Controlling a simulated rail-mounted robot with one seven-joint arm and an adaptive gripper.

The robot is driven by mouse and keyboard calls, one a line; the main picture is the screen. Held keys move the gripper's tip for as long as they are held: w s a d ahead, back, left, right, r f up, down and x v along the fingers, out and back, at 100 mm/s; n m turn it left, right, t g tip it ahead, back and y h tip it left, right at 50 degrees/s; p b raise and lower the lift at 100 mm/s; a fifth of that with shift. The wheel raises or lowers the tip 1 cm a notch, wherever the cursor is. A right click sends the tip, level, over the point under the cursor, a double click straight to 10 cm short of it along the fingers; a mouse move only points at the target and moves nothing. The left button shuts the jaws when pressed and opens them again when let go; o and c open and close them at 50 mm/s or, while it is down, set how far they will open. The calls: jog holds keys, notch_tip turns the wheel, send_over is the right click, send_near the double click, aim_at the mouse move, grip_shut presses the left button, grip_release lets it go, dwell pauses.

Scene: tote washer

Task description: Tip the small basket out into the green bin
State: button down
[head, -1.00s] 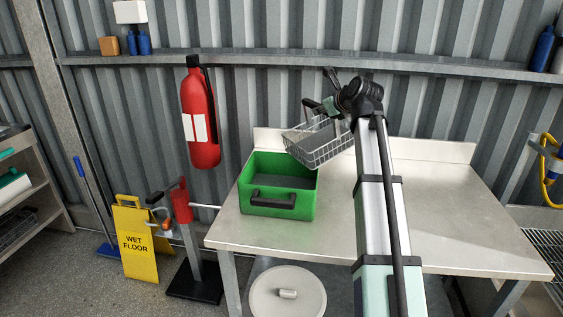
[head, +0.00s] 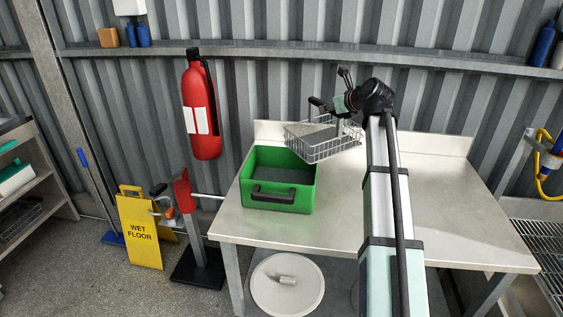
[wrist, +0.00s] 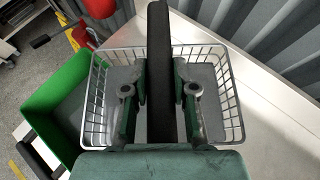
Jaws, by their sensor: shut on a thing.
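The small wire basket (head: 335,150) hangs above the table, at the back right of the green bin (head: 283,200). It looks close to level in the head view. My gripper (head: 335,108) is over the basket. In the wrist view my gripper (wrist: 160,95) is shut on the black handle bar across the middle of the basket (wrist: 232,110). The basket's floor looks grey, and I cannot tell what lies in it. The green bin (wrist: 55,95) is open at the top and stands left of the basket. Its inside looks dark grey.
The steel table (head: 440,205) is clear to the right of the bin, with a low backsplash against the corrugated wall. A red fire extinguisher (head: 200,110) hangs at the left. A yellow wet floor sign (head: 139,232) stands on the floor.

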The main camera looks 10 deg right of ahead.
jog(key=w+d+r+p, duration=0.1)
jog(key=d+r+p, duration=0.3)
jog(key=shift+w+d+r, duration=0.2)
jog(key=shift+w+d, duration=0.2)
jog(key=shift+s+f, duration=0.1)
dwell(0.7)
